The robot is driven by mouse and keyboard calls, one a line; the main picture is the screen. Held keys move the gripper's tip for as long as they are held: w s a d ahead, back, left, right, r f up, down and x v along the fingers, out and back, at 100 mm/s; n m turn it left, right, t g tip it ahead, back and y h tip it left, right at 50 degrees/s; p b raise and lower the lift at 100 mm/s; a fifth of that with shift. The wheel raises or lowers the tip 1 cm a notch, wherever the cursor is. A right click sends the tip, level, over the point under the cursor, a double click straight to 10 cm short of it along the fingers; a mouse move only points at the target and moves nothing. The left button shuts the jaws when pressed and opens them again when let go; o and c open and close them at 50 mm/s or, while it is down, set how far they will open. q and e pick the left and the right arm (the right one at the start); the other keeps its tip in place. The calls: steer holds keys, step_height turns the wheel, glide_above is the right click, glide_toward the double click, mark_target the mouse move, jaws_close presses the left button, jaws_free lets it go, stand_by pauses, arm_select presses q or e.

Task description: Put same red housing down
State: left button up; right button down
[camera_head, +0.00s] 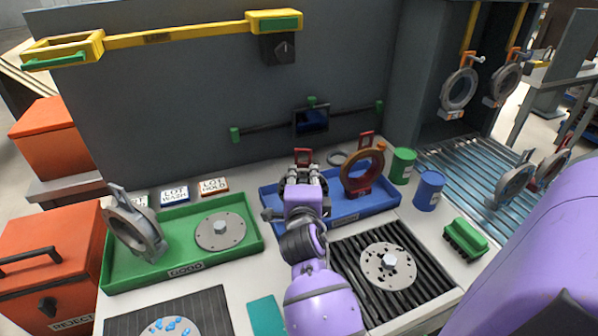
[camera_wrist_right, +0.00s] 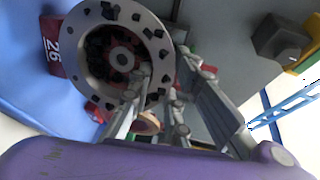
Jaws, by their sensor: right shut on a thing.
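My right gripper (camera_head: 303,178) is over the left part of the blue tray (camera_head: 391,205), shut on a housing that it mostly hides in the head view. A red loop (camera_head: 303,156) of that housing shows just beyond the fingers. In the right wrist view, the housing shows a grey ring face (camera_wrist_right: 78,82) with black chips, a red inside and a red block (camera_wrist_right: 52,52) marked 26. I cannot tell whether the housing touches the tray. A second housing (camera_head: 378,168), orange and red, stands upright in the tray's right part. My left gripper is not in view.
The green GOOD tray (camera_head: 180,264) holds a grey housing (camera_head: 133,228) and a round plate (camera_head: 220,231). A black ribbed mat (camera_head: 430,268) carries a chip-covered disc. Green (camera_head: 402,165) and blue (camera_head: 428,190) cans and a green brush (camera_head: 465,238) stand at right. Housings hang on hooks beyond.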

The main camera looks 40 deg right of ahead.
steer(key=shift+a+r, duration=0.1)
steer(key=shift+r, duration=0.15)
steer(key=shift+a+r, duration=0.1)
steer(key=shift+a, duration=0.05)
steer(key=c, duration=2.1)
jaws_free()
steer(key=shift+f, duration=0.45)
steer(key=o, duration=0.5)
steer(key=shift+s+r, duration=0.1)
steer(key=shift+c, duration=0.2)
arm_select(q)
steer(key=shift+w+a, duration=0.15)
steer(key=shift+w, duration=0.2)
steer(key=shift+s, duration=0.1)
